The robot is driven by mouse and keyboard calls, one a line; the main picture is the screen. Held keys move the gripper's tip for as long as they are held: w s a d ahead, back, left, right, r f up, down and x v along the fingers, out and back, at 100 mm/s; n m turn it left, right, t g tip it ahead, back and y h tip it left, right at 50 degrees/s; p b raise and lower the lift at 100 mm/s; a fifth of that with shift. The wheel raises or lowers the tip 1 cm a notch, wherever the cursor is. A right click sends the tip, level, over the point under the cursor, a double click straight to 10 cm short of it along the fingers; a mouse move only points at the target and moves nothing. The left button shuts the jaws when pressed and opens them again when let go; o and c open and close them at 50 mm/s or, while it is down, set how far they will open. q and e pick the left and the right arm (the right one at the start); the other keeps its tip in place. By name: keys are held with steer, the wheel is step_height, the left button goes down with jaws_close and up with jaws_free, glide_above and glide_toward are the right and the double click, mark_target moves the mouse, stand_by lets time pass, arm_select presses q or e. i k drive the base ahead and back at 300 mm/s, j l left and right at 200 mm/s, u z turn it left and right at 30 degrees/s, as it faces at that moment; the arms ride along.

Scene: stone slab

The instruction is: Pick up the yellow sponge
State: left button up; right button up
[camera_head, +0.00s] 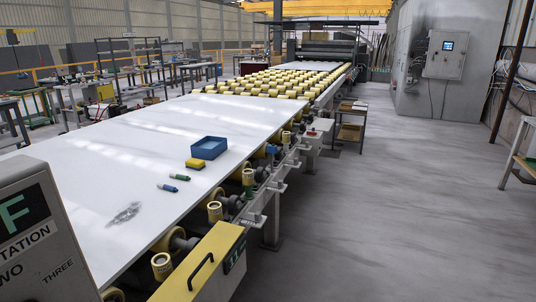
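The yellow sponge (195,164) lies on the white stone slab (110,165), near the slab's right edge. It has a darker lower layer. It sits just in front of a blue open box (209,148), close to it; I cannot tell whether they touch. Neither of my grippers shows in the head view, so nothing is seen holding the sponge.
A green marker (180,177) and a blue marker (167,188) lie nearer on the slab, with a dark smudge (124,214) in front. Yellow rollers (215,211) and a yellow handled panel (205,265) line the right edge. Open floor (390,210) lies right.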

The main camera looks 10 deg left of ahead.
mark_target(194, 163)
steer(key=i+l+u, duration=0.15)
steer(key=i+u, duration=0.25)
steer(key=i+l+u, duration=0.15)
steer(key=u, duration=0.25)
steer(key=i+l+u, duration=0.2)
steer(key=l+u, duration=0.2)
